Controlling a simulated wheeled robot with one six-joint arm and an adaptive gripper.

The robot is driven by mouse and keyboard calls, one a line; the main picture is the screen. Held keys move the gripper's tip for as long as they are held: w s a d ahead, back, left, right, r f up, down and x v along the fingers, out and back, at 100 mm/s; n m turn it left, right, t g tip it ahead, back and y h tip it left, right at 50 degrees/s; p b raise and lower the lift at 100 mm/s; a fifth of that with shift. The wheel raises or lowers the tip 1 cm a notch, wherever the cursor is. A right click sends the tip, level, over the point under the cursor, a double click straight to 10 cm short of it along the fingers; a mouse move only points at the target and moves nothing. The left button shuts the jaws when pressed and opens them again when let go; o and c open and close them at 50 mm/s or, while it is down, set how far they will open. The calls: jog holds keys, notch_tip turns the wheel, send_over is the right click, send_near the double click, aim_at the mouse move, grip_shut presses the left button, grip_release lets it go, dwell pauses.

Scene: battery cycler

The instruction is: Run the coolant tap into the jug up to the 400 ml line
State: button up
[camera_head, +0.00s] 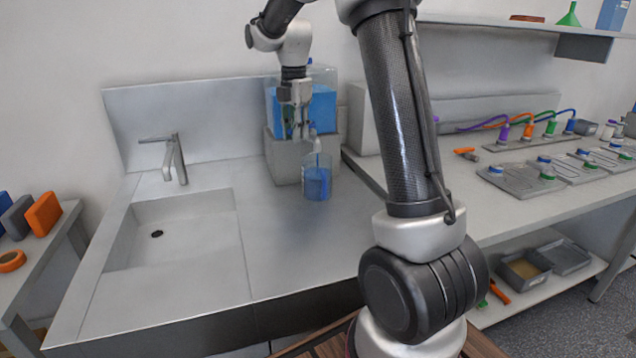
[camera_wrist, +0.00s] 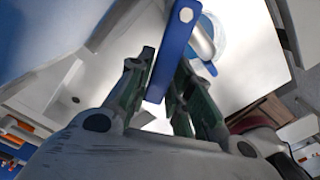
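The clear coolant tank (camera_head: 322,108), holding blue liquid, stands on a grey block at the back of the counter. The clear jug (camera_head: 317,182) stands upright below the tap spout (camera_head: 313,141), with blue liquid filling well over half of it. Its graduation lines are too small to read. My gripper (camera_head: 296,134) is in front of the tank at the tap. In the wrist view, my gripper (camera_wrist: 165,80) has its dark fingers on both sides of the blue tap lever (camera_wrist: 172,55), apparently closed on it. The silver spout (camera_wrist: 203,40) and part of the jug show beyond. I cannot make out a stream.
A sink (camera_head: 180,225) with a faucet (camera_head: 175,158) lies left of the jug. The counter in front of the jug is clear. On the right bench are battery trays (camera_head: 520,180) and coloured cables (camera_head: 530,120). A shelf (camera_head: 500,25) hangs above.

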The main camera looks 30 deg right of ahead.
dwell(0.4)
jog(key=w+m, duration=0.1)
jog(key=m, duration=0.2)
jog(key=w+m, duration=0.2)
jog(key=shift+a+m, duration=0.15)
jog(key=shift+m, duration=0.25)
jog(key=shift+w, duration=0.35)
jog(key=shift+o, duration=1.1)
